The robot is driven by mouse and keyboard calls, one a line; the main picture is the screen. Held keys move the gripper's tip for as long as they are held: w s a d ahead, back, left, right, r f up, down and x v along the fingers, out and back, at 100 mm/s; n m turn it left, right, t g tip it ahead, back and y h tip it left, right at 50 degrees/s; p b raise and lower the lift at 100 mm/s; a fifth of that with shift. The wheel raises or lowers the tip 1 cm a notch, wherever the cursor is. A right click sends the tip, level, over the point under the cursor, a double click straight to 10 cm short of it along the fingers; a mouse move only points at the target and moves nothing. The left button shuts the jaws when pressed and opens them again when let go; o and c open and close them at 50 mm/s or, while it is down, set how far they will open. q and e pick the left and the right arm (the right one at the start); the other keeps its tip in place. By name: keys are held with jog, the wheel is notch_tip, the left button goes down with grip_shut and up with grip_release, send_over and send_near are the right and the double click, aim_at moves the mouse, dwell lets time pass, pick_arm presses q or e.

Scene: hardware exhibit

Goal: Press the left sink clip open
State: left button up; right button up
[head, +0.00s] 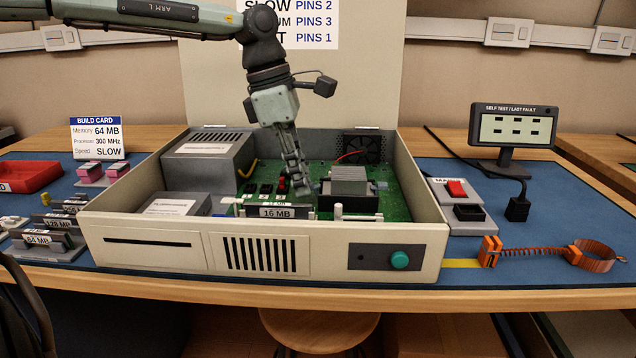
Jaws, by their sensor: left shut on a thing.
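The grey finned heat sink (348,186) sits on the green board inside the open computer case (262,219). My left gripper (302,190) reaches down into the case from above, just left of the heat sink. Its fingers look closed together, with their tips low by the sink's left side. The left sink clip is hidden behind or between the fingertips, and I cannot make out its shape or whether it is open. My right gripper is not in view.
Black jumper blocks and a red one (282,186) stand left of my fingers. A 16 MB module (276,211) lies in front. The drive box (210,157) and the fan (361,148) flank the space. A wrist strap (595,256) lies at right.

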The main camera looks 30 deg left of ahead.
pick_arm(q)
jog(key=shift+s+a+f, duration=0.1)
jog(key=shift+s+f, duration=0.05)
jog(key=shift+f, duration=0.05)
dwell(0.3)
jog(key=o, duration=0.5)
jog(key=shift+c, duration=0.2)
jog(key=shift+r, duration=0.1)
jog(key=d+p+v, duration=0.1)
jog(key=p+v, duration=0.3)
jog(key=v, duration=0.2)
jog(key=shift+w+r+p, duration=0.3)
jog(key=shift+w+r, duration=0.1)
jog(key=shift+r, duration=0.2)
jog(key=shift+d, duration=0.1)
dwell(0.5)
